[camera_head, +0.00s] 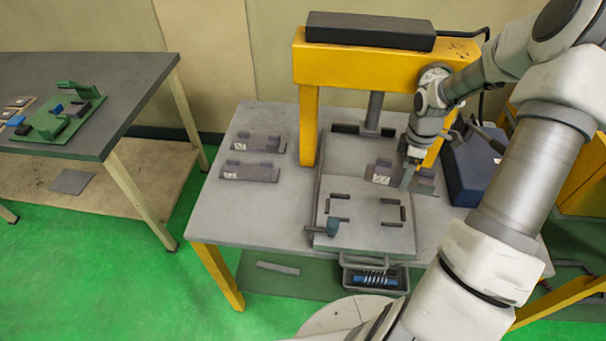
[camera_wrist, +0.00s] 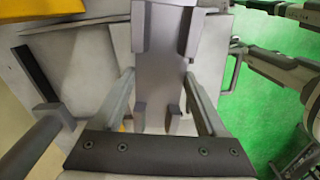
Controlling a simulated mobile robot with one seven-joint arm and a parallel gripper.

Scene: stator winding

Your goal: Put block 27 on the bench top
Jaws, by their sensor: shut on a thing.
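A dark grey block with uprights and a pale label (camera_head: 381,175) is at the right of the press bed, partly hidden behind my gripper (camera_head: 408,181). My gripper points down and is shut on this block. The wrist view shows the same block (camera_wrist: 160,60) between the two fingers of my gripper (camera_wrist: 160,85). I cannot read the label, nor tell whether the block touches the surface below it. The bench top (camera_head: 225,208) is grey; two similar labelled blocks, a rear one (camera_head: 258,142) and a front one (camera_head: 250,172), lie on its left side.
A yellow press frame (camera_head: 306,130) with a vertical ram (camera_head: 374,112) stands close behind my gripper. A plate (camera_head: 365,235) with dark corner stops lies in front. A blue box (camera_head: 470,170) is at the right. The bench's left front is clear.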

